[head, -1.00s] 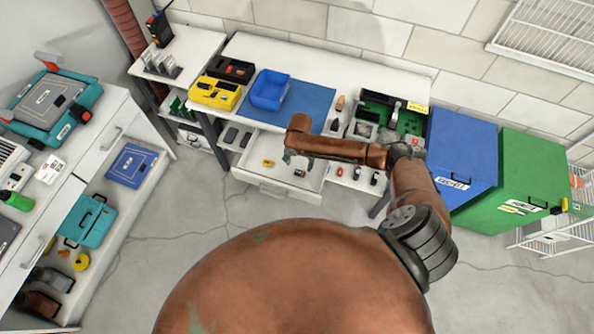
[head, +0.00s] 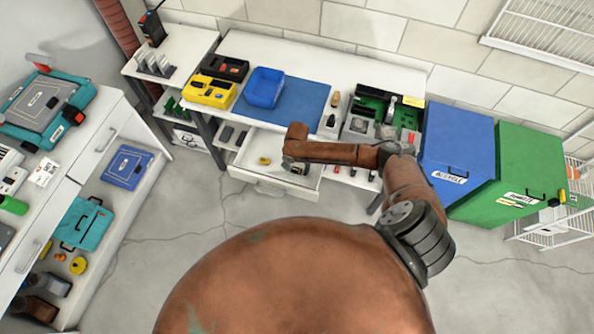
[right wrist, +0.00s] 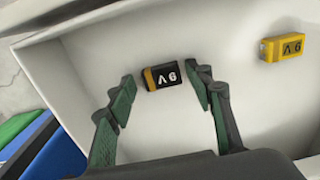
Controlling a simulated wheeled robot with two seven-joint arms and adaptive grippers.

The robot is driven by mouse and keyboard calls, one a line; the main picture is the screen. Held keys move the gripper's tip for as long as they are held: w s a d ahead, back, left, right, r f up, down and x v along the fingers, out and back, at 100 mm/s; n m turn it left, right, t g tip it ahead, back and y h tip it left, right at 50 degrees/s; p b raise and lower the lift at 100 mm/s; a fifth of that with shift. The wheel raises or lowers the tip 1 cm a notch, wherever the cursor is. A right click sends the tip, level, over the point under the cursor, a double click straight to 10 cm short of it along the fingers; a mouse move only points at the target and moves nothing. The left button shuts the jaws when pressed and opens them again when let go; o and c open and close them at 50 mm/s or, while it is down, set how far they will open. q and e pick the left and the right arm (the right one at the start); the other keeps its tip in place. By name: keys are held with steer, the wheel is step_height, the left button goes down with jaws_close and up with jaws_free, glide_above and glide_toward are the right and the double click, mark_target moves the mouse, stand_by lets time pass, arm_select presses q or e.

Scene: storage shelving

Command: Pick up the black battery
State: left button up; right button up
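The black battery (right wrist: 166,75) has an orange end and white markings and lies on the white floor of an open drawer (right wrist: 91,50). In the right wrist view it sits ahead of and between the spread fingers of my right gripper (right wrist: 166,79), apart from both, nearer the left fingertip. The gripper is open and empty. In the head view my right gripper (head: 291,166) hangs over the drawer (head: 266,187), and the black battery is too small and covered to make out clearly. My left gripper is not in view.
A yellow battery (right wrist: 283,48) lies in the same drawer, to the right in the wrist view; the head view shows it too (head: 264,161). The drawer walls surround both. Blue (head: 458,150) and green (head: 515,165) containers stand right.

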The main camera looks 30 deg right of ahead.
steer(key=c, duration=0.9)
